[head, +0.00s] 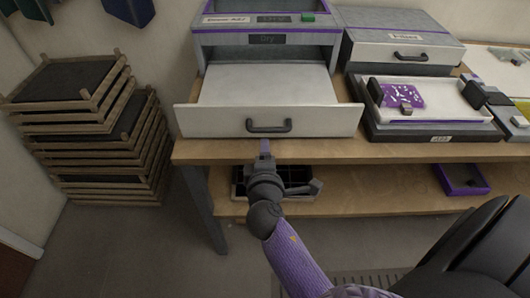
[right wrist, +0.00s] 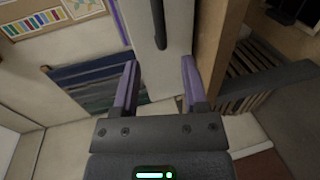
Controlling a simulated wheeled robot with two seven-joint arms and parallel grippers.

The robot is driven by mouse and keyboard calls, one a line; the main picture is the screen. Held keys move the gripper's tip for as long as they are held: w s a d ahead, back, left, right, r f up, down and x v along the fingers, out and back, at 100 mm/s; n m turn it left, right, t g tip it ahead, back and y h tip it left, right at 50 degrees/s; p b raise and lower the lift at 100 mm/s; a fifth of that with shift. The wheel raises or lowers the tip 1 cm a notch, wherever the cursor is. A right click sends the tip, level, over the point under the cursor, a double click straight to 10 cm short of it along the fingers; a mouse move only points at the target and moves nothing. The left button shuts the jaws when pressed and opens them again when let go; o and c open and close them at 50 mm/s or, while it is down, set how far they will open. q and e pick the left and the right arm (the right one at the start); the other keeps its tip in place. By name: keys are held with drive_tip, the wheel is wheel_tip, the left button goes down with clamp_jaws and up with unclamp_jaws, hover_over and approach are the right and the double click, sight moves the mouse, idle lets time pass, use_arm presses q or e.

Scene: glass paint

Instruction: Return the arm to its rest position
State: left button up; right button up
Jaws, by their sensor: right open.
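My right gripper (head: 264,148) is in front of the pulled-out white drawer (head: 190,121), just below its dark handle (head: 268,127). In the right wrist view the two purple fingers of the gripper (right wrist: 160,64) are spread apart with nothing held between them. The dark handle (right wrist: 158,24) shows beyond the fingertips, and the handle looks apart from them. My right arm's purple sleeve comes up from the bottom of the head view. My left gripper is not in view.
The drawer belongs to a grey, purple-trimmed machine (head: 265,53) on a wooden bench (head: 390,152). To its right, a white tray (head: 440,110) holds a purple patterned piece (head: 403,95). A lower shelf (head: 390,199) holds a purple bin (head: 461,181). Stacked wooden racks (head: 92,132) stand left. Open floor lies between.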

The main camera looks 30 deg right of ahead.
drive_tip(key=s+a+f+m+g+y, duration=0.1)
drive_tip(key=s+a+f+g+y, duration=0.1)
drive_tip(key=s+f, duration=0.5)
drive_tip(key=s+a+f+m+g+y, duration=0.1)
drive_tip(key=s+a+f+g+y, duration=0.15)
drive_tip(key=f, duration=0.75)
drive_tip(key=s+a+f+m+g+y, duration=0.1)
drive_tip(key=s+a+f+g+y, duration=0.15)
drive_tip(key=s+f, duration=0.5)
drive_tip(key=s+d+f+m+g, duration=0.1)
drive_tip(key=s+f+m+g, duration=0.1)
drive_tip(key=s, duration=0.5)
drive_tip(key=s+d+f+m+g, duration=0.1)
drive_tip(key=s+f+m+g, duration=0.1)
drive_tip(key=s+f, duration=0.2)
drive_tip(key=s+d+f+m+g+y, duration=0.1)
drive_tip(key=s+f+m, duration=0.1)
drive_tip(key=s, duration=0.8)
drive_tip(key=shift+d+f+g, duration=0.2)
drive_tip(key=shift+f+g, duration=0.2)
drive_tip(key=shift+f, duration=0.35)
